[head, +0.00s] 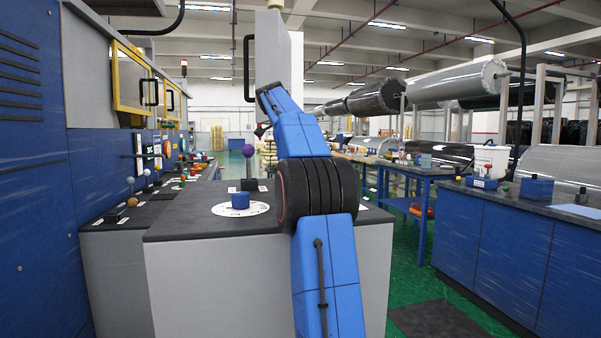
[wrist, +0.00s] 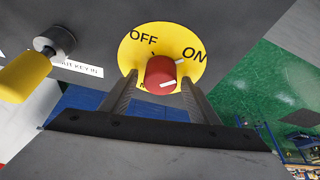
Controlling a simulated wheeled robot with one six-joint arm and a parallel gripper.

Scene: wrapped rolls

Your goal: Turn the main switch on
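The main switch is a red knob (wrist: 161,76) on a round yellow plate (wrist: 133,53) marked OFF and ON in the wrist view. A white mark shows on the knob's face and another light mark near its upper right edge; I cannot tell which word it points to. My gripper (wrist: 158,84) is open, with one dark finger on each side of the knob and narrow gaps visible. Whether the fingertips reach around the knob is unclear. In the head view my gripper (head: 262,130) is small and partly hidden behind my arm; the switch does not show there.
A yellow-handled key (wrist: 25,76) sits by a dark lock with a "KEY IN" label, left of the switch. In the head view a grey console (head: 210,270) carries a blue knob (head: 240,200) and a purple-topped lever (head: 248,152). A blue bench (head: 500,240) stands right, beyond green floor.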

